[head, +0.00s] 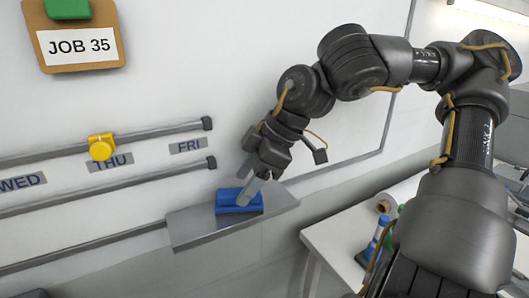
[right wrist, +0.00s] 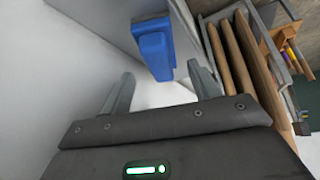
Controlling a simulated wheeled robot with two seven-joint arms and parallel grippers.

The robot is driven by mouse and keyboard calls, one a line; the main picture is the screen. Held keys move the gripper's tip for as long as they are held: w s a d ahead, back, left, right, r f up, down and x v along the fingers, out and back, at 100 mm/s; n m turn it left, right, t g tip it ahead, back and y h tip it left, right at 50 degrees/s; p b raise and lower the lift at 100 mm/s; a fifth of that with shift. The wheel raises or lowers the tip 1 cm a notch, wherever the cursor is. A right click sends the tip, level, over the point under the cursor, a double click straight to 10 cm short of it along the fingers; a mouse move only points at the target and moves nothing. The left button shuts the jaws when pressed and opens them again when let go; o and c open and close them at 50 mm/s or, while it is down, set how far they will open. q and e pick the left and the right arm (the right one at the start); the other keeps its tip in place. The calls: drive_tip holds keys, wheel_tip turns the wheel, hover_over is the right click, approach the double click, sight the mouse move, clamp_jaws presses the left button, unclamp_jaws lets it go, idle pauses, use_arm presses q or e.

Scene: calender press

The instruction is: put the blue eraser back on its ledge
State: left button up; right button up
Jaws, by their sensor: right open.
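The blue eraser (head: 232,207) sits on the grey ledge (head: 188,233) at the lower edge of the whiteboard, near the middle of the ledge. In the right wrist view the eraser (right wrist: 153,48) lies just ahead of and between the fingertips, and the ledge (right wrist: 108,22) shows beside it. My right gripper (head: 247,184) is open at the eraser, one finger overlapping it in the head view. Gaps show on both sides of the eraser in the wrist view, so nothing is gripped. My left gripper is not in view.
Rails with a yellow slider (head: 101,147) run across the whiteboard left of the ledge. A clipboard (head: 75,45) marked JOB 35 hangs at upper left. A white table (head: 330,236) with a tape roll (head: 386,204) and a blue bottle (head: 374,243) stands at lower right.

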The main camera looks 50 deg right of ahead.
drive_tip(key=v, duration=0.8)
drive_tip(key=shift+s+r, duration=0.15)
drive_tip(key=shift+r, duration=0.2)
drive_tip(key=shift+d, duration=0.1)
